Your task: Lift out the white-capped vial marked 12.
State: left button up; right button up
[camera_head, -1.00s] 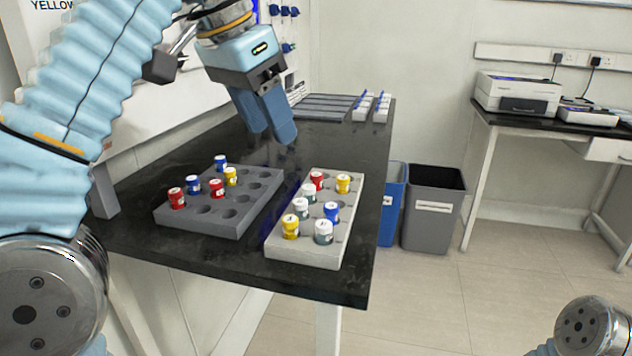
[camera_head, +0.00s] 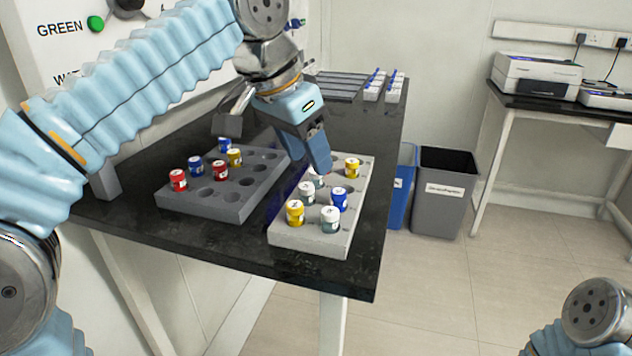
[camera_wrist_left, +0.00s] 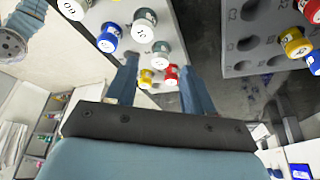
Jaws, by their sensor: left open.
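Three white-capped vials stand in the light rack (camera_head: 281,238): the front-right vial (camera_head: 330,219), the middle vial (camera_head: 307,192) and the farther vial (camera_head: 315,178), which my gripper partly covers. In the left wrist view they are the edge vial (camera_wrist_left: 72,8), the middle vial (camera_wrist_left: 143,27) and the vial nearest my fingertips (camera_wrist_left: 160,52). I cannot read surely which one is marked 12. My left gripper (camera_head: 310,165) is open and empty, pointing down above the far half of this rack. It also shows in the left wrist view (camera_wrist_left: 157,66). My right gripper is out of view.
Yellow (camera_head: 295,213) and blue (camera_head: 339,198) vials stand close beside the white ones; a red vial (camera_wrist_left: 171,75) shows near my fingers. A dark grey rack (camera_head: 226,209) with red, blue and yellow vials is to the left. Bins (camera_head: 443,190) stand right of the bench.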

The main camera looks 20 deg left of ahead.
aim_at(313, 171)
pick_arm(q)
jog(key=x, duration=0.3)
jog(key=shift+w+f, duration=0.1)
jog(key=shift+f, duration=0.15)
jog(key=shift+c, duration=0.4)
grip_shut()
jog(key=shift+r, duration=0.15)
